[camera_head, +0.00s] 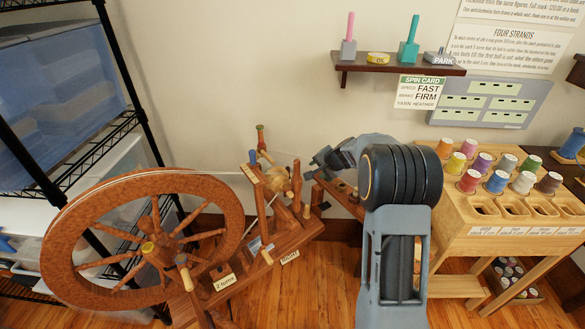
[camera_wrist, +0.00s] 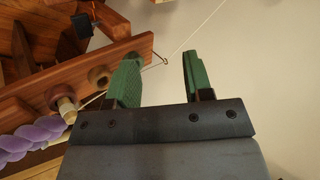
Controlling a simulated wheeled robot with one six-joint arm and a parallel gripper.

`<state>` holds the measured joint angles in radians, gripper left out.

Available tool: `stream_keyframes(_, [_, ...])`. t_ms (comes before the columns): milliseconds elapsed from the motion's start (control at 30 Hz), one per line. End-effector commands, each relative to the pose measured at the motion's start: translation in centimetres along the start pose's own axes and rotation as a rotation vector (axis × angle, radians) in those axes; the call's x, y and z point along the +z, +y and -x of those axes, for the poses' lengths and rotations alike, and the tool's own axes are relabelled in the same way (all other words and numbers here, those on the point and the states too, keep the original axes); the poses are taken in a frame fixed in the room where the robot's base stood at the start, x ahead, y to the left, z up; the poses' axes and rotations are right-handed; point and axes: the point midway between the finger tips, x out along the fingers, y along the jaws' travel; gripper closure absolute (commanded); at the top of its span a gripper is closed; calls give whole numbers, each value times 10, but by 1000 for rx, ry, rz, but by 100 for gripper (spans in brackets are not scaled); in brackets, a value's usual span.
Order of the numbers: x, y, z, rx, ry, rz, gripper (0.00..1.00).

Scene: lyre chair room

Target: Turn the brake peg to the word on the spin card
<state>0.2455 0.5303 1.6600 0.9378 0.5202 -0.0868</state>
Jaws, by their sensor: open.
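The spin card (camera_head: 423,92) hangs on the wall under the small shelf and reads speed FAST, brake FIRM, yarn HEATHER. The wooden spinning wheel (camera_head: 62,225) stands at left, with several upright pegs on its sloping body. I cannot tell for certain which is the brake peg, and no brake words are readable on the body. My gripper (camera_head: 317,167) is right of the pegs, partly hidden behind my arm. In the wrist view my gripper (camera_wrist: 160,68) has its green fingers apart with nothing between them. A wooden bar with round knobs (camera_wrist: 98,76) lies left of the fingers.
A wooden rack (camera_head: 455,242) with several coloured spools stands right of my arm. The wall shelf (camera_head: 400,67) holds a pink-topped peg, a green one and a block marked PARK. Purple twisted yarn (camera_wrist: 32,137) and a thin thread (camera_wrist: 205,22) show in the wrist view.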

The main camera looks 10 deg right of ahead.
Motion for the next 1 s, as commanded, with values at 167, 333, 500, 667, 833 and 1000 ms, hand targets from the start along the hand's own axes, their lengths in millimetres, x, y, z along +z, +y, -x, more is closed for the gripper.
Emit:
stream_keyframes(167, [-38,13,-68,-151,-16,-445,53])
stream_keyframes(333, [-9,17,-132,-359,-266,-1008,53])
stream_keyframes(500, [2,13,-155,-536,-508,-1416,53])
stream_keyframes(667, [1,12,-161,-632,-631,-1597,53])
stream_keyframes(833, [0,9,-167,-672,-684,-1666,53])
stream_keyframes(1000, [-1,-7,-181,-677,-692,-1673,53])
